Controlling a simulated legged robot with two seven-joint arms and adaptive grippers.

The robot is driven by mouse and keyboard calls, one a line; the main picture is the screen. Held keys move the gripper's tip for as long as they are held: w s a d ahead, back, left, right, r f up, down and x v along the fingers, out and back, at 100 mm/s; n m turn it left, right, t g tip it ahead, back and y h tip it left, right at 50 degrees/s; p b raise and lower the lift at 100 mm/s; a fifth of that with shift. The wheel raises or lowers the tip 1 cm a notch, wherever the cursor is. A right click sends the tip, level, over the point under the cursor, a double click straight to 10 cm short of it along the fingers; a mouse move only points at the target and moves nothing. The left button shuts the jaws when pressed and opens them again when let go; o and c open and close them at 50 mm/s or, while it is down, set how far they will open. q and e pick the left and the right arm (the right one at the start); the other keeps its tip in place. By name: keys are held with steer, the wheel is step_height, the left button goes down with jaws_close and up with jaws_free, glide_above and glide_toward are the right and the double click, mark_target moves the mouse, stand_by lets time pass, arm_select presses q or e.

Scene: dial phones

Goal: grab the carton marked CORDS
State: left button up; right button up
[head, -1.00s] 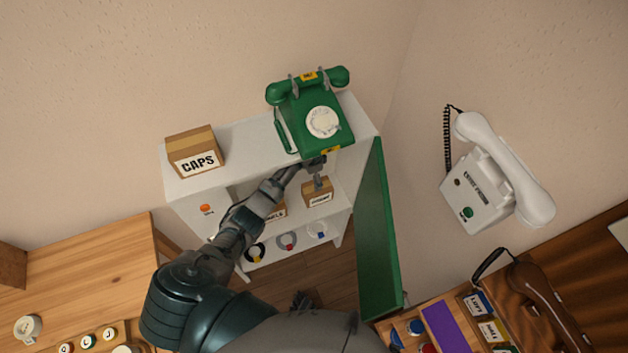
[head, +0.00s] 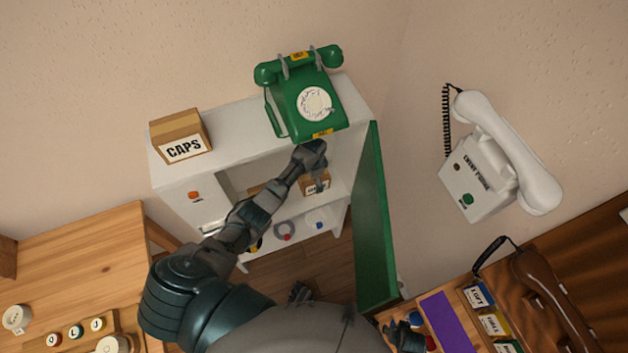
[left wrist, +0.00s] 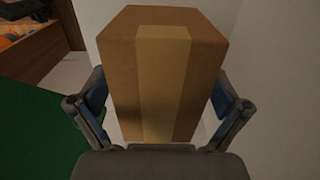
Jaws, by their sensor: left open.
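A brown carton (head: 316,188) stands on the upper inner shelf of the white cabinet, below the green phone. Its white label is partly covered and too small to read surely. My left gripper (head: 319,183) is at this carton, with its arm reaching into the cabinet from the front. In the left wrist view the carton (left wrist: 163,70), with a pale tape strip, stands between the two fingers of the left gripper (left wrist: 160,112). The fingers are open, one on each side, and do not visibly clamp it.
A green phone (head: 305,103) and a carton marked CAPS (head: 180,138) stand on the cabinet top (head: 232,129). The open green door (head: 373,230) borders the right side. Another carton is mostly hidden behind my arm. Rings (head: 284,230) lie on the lower shelf.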

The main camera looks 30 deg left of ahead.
arm_select(q)
steer(key=shift+d+f, duration=0.15)
steer(key=shift+d, duration=0.1)
steer(key=shift+a+f, duration=0.1)
steer(key=shift+a, duration=0.3)
steer(key=c, duration=1.4)
steer(key=shift+c, duration=0.3)
steer(key=shift+d+r, duration=0.2)
